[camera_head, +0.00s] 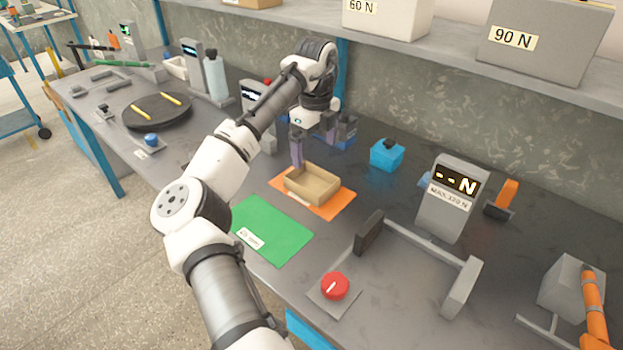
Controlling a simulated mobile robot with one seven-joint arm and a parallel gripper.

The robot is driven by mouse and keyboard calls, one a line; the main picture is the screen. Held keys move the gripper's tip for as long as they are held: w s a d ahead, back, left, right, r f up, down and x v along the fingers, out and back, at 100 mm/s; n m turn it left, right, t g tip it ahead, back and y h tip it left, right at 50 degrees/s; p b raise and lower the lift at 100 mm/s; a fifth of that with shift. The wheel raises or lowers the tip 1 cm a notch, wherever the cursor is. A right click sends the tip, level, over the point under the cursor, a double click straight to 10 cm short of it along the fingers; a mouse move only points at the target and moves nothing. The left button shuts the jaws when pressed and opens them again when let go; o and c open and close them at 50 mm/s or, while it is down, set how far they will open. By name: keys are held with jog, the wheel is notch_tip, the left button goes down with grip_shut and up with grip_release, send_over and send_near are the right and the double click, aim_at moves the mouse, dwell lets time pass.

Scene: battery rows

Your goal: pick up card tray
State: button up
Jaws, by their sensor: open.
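The card tray (309,187) is a shallow, open tan box. It sits on an orange mat (338,206) near the middle of the bench. My gripper (313,150) points down at the tray's back left side, its purplish fingers apart. One finger (297,153) comes down close to the tray's back left corner. I cannot tell whether it touches the tray. The other finger is partly hidden near small dark blue items behind it.
A green mat (271,230) with a label lies in front, empty. A blue box (387,154) stands right of the tray. A grey force display (452,197), a clamp-like fixture (420,243) and a red knob (334,286) are further right. A shelf with weight boxes (545,42) overhangs the back.

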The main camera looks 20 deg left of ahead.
send_over(317, 191)
jog(key=f, duration=0.6)
jog(key=shift+s+a+f+p, duration=0.15)
jog(key=shift+a+p, duration=0.1)
jog(key=shift+p, duration=0.1)
jog(key=shift+w+d+f+p, duration=0.15)
jog(key=shift+f+p, duration=0.25)
jog(key=shift+f, duration=0.95)
jog(key=shift+w+d+f+p, duration=0.1)
jog(key=shift+f+p, duration=0.3)
jog(key=shift+f, duration=0.9)
jog(key=c, duration=0.9)
